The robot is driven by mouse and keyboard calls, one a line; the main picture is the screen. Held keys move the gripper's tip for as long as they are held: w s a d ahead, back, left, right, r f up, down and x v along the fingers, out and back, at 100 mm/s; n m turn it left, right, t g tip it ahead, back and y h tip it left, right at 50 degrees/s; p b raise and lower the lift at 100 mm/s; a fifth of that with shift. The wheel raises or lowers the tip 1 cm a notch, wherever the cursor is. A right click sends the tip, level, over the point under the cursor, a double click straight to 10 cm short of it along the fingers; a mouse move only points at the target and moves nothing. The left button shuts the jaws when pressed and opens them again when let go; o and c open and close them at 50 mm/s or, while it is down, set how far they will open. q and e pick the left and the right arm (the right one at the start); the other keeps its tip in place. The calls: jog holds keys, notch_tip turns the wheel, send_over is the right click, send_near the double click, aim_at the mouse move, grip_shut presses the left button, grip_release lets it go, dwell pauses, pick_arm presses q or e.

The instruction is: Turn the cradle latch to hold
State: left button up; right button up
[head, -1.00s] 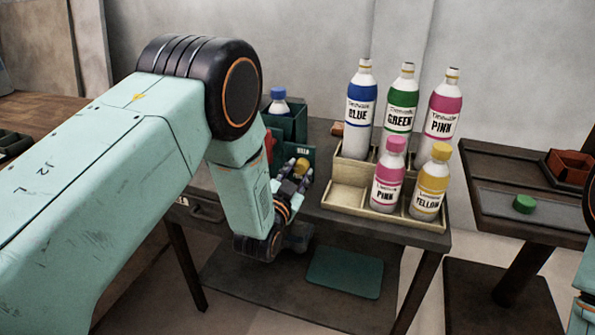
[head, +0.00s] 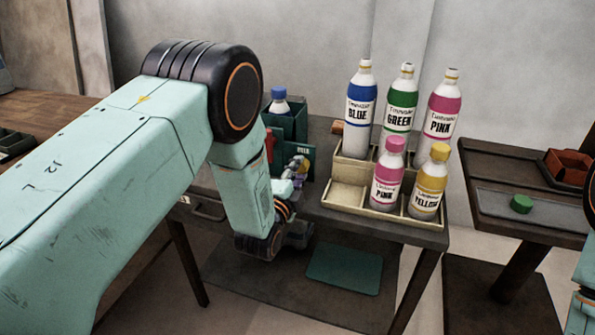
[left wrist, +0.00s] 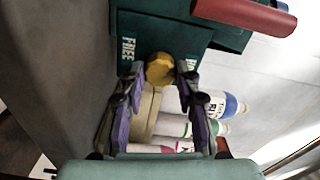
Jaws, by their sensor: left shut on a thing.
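The dark green cradle (head: 290,125) stands at the back of the table and holds a white bottle with a blue cap (head: 279,100). On its front is the yellow round latch knob (left wrist: 159,68), seen in the left wrist view. A "FREE" label (left wrist: 127,48) is left of the knob there; the label to its right is mostly hidden by a finger. In the head view, a pale label (head: 303,150) is above the knob. My left gripper (head: 298,168) is shut on the latch knob, its fingers (left wrist: 159,80) on either side. My right gripper is out of view.
A cream crate (head: 348,194) with several labelled bottles stands right of the cradle. A red cylinder (left wrist: 245,16) is on the cradle. A side table (head: 480,165) at right bears a green puck (head: 521,203).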

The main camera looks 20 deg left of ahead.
pick_arm(q)
jog(key=m, duration=0.5)
jog(key=shift+r, duration=0.1)
jog(key=shift+w+m, duration=0.1)
jog(key=shift+m, duration=0.2)
dwell(0.4)
jog(key=o, duration=1.1)
jog(key=shift+o, duration=0.2)
jog(key=s, duration=1.2)
jog(key=shift+a, duration=0.2)
